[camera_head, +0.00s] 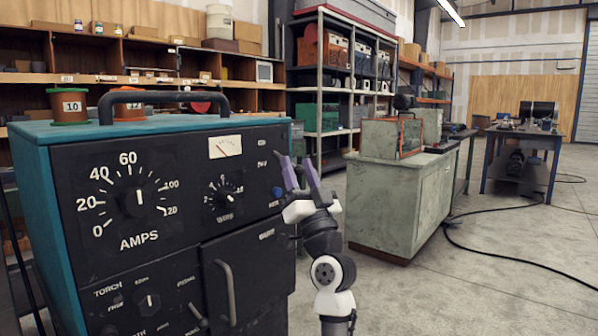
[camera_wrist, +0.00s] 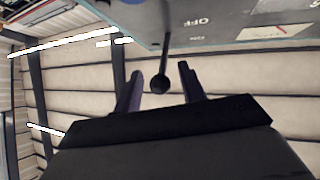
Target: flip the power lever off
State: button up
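The power lever (camera_wrist: 161,60) shows in the wrist view as a dark rod with a round ball end, sticking out from the machine's panel. An upside-down OFF label (camera_wrist: 197,22) is printed on the panel beside it. My gripper (camera_wrist: 160,71) is open, with its purple fingers on either side of the ball end and gaps visible on both sides. In the head view my gripper (camera_head: 294,160) is at the upper right of the welding machine's black front panel (camera_head: 185,190), fingers pointing up.
The machine has a large AMPS dial (camera_head: 139,203), a smaller dial (camera_head: 226,196), a front handle (camera_head: 226,290) and a top handle (camera_head: 160,97). A green cabinet (camera_head: 400,200) stands to the right. Shelves (camera_head: 345,75) stand behind. A black cable (camera_head: 500,256) lies on the open floor.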

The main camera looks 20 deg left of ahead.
jog(key=b+v, duration=0.3)
jog(key=v, duration=1)
jog(key=shift+s+d+f, duration=0.15)
jog(key=shift+f, duration=0.2)
